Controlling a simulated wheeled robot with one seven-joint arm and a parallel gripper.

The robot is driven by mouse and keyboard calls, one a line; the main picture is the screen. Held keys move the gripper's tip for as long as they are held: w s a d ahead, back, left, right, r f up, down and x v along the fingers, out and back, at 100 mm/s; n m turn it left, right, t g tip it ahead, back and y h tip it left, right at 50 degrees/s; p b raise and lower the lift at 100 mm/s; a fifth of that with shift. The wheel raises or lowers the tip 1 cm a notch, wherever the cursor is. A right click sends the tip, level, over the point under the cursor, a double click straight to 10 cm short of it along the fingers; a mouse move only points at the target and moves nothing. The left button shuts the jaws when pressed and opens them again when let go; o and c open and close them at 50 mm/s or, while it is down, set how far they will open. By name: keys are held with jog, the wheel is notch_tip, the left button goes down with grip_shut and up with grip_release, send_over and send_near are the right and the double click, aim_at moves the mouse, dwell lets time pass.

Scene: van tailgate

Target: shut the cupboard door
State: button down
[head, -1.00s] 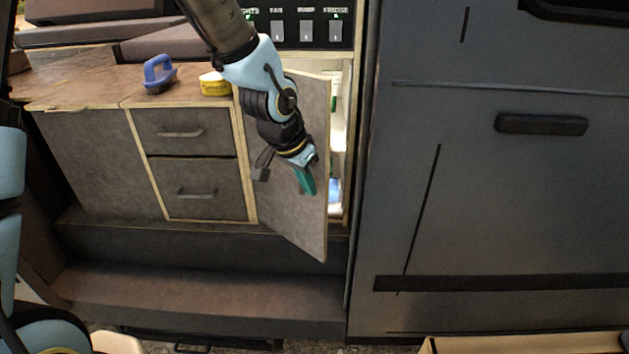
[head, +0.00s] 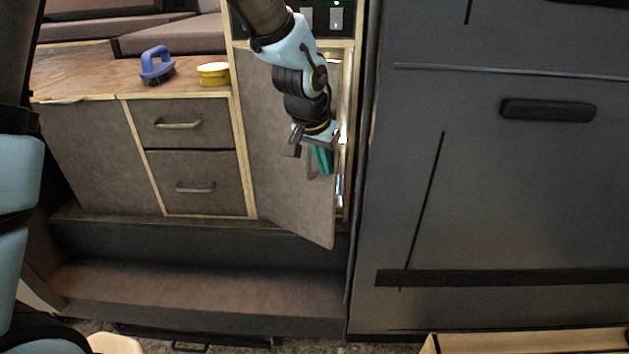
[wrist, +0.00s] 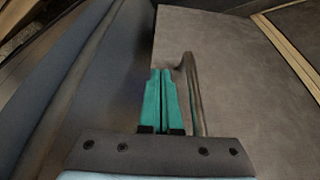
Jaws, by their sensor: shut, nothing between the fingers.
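The cupboard door (head: 285,180) is a grey panel hinged on its left side. It stands partly open, with a gap along its right edge showing the lit inside. My gripper (head: 322,160) is in front of the door near its free edge. In the wrist view the teal fingers (wrist: 161,100) are together and empty, just left of the door's bar handle (wrist: 192,90). The door's grey face (wrist: 245,70) fills the right of that view. I cannot tell whether the fingers touch the door or handle.
Drawers (head: 190,155) sit left of the door. A blue brush (head: 158,65) and a yellow tub (head: 213,73) stand on the counter (head: 90,75). A large dark panel (head: 490,200) with a handle is close on the right. A step (head: 200,290) runs below.

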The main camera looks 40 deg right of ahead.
jog(key=w+d+n+t+b, duration=0.1)
jog(key=w+d+n, duration=0.2)
jog(key=d, duration=0.6)
jog(key=shift+w+y, duration=0.3)
jog(key=shift+w, duration=0.55)
